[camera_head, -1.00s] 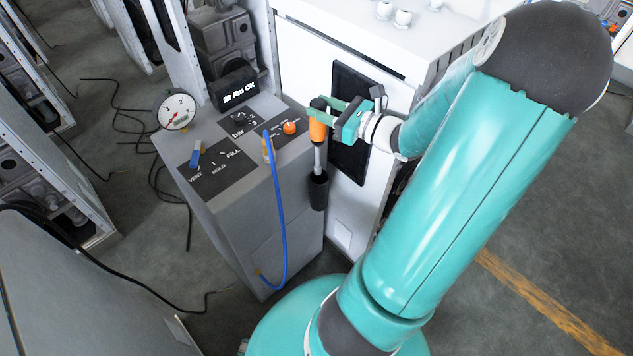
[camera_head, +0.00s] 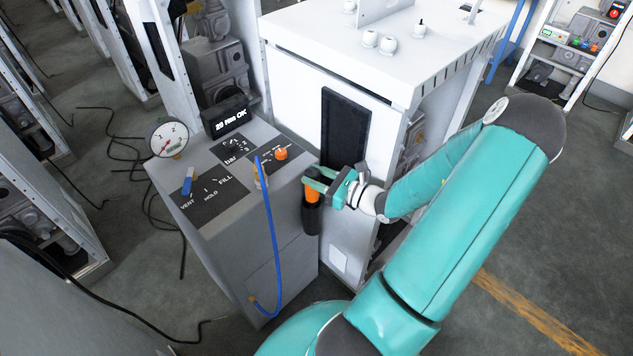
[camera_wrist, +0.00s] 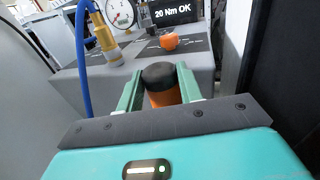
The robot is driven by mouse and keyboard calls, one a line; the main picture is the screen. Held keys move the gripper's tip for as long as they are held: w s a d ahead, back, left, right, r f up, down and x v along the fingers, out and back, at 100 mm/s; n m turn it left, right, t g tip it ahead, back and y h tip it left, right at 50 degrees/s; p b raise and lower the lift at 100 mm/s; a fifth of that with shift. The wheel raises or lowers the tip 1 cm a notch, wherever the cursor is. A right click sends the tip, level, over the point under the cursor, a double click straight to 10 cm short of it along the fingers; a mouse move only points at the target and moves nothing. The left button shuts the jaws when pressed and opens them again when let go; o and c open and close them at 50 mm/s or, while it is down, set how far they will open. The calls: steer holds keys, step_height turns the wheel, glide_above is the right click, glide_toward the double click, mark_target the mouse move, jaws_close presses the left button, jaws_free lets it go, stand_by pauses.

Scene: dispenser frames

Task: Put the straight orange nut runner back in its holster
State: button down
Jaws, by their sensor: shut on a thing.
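The straight orange nut runner (camera_head: 312,192) is upright, with its lower part inside the black holster (camera_head: 311,218) on the right side of the grey console. My gripper (camera_head: 313,182) is shut on the upper part of the nut runner. In the wrist view the nut runner (camera_wrist: 162,97) shows its black cap and orange body between the two green fingers of my gripper (camera_wrist: 161,88). The holster is hidden in the wrist view. I cannot tell whether the nut runner is fully seated.
The grey console (camera_head: 230,240) carries a pressure gauge (camera_head: 169,138), a black display reading "20 Nm OK" (camera_head: 230,117), an orange knob (camera_head: 281,154) and a blue hose (camera_head: 272,225). A white cabinet (camera_head: 290,75) stands close behind. Grey floor is free at the right.

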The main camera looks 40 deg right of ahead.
steer(key=shift+f, duration=1.2)
steer(key=c, duration=0.9)
jaws_free()
steer(key=v, duration=1.2)
steer(key=w+a+r+n+g+y, duration=0.2)
steer(key=a+r+n+g, duration=0.3)
steer(key=a+n+g, duration=0.3)
steer(key=w+a+r+n+g+y, duration=0.1)
steer(key=w+a+r+n+g, duration=0.25)
steer(key=a+n+g, duration=0.45)
steer(key=s+a+r+n+t+h, duration=0.1)
steer(key=a+r+n+h, duration=0.1)
steer(key=a+r+n, duration=0.3)
steer(key=s+a+r+n+t+h, duration=0.2)
steer(key=a+r+n+h, duration=0.1)
steer(key=a+r+n, duration=0.2)
steer(key=s+a+r+n+t+h, duration=0.1)
steer(key=a+r+n+h, duration=0.2)
steer(key=a+r+n, duration=0.2)
steer(key=shift+s+r+n, duration=0.15)
steer(key=shift+r+n, duration=0.25)
steer(key=shift+r, duration=0.25)
steer(key=shift+s+r+n, duration=0.15)
steer(key=shift+r+n, duration=0.25)
steer(key=shift+r, duration=0.3)
